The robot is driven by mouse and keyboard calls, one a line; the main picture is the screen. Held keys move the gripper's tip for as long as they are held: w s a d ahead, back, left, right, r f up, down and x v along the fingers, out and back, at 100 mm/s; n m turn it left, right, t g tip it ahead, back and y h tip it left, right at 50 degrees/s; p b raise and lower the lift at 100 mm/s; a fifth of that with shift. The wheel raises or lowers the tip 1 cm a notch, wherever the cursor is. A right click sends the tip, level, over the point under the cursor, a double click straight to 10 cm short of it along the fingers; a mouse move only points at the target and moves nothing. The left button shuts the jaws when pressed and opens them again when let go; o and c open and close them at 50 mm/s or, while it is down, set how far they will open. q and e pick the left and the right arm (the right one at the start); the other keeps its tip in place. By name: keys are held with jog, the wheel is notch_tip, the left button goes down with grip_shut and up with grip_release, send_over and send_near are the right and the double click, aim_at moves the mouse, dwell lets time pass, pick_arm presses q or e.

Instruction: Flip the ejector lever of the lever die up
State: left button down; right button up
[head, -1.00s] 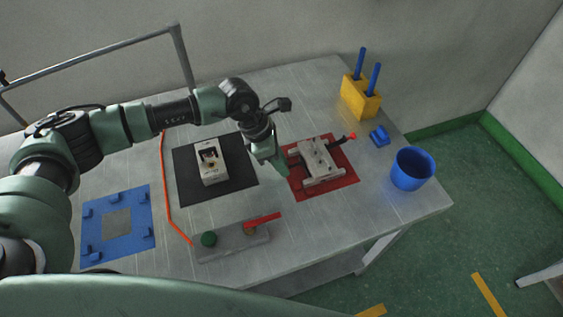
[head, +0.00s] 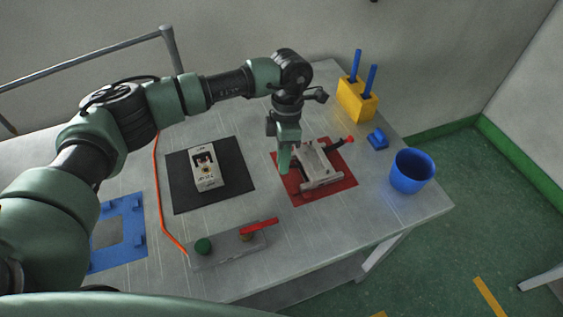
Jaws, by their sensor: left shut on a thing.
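The lever die (head: 322,166) is a grey metal block with rails, lying on a red mat (head: 345,186). Its lever with a red knob (head: 349,139) sticks out at the far right corner, pointing away to the right. My left gripper (head: 284,168) points down at the left edge of the die, well away from the red knob. It is shut at the die's left side; the fingers hide the exact spot they hold. My right gripper is not in view.
A white device (head: 206,179) sits on a black mat (head: 184,196). A panel (head: 219,250) with a green button and red handle is in front. A blue frame (head: 134,240), yellow holder (head: 355,103), small blue block (head: 377,139) and blue cup (head: 412,172) stand around. Bare table lies in front of the red mat.

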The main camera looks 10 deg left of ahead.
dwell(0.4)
pick_arm(q)
jog(key=c, duration=1.3)
grip_release()
jog(key=b+v, duration=0.2)
jog(key=v, duration=0.6)
jog(key=shift+d, duration=0.15)
jog(key=shift+f, duration=0.1)
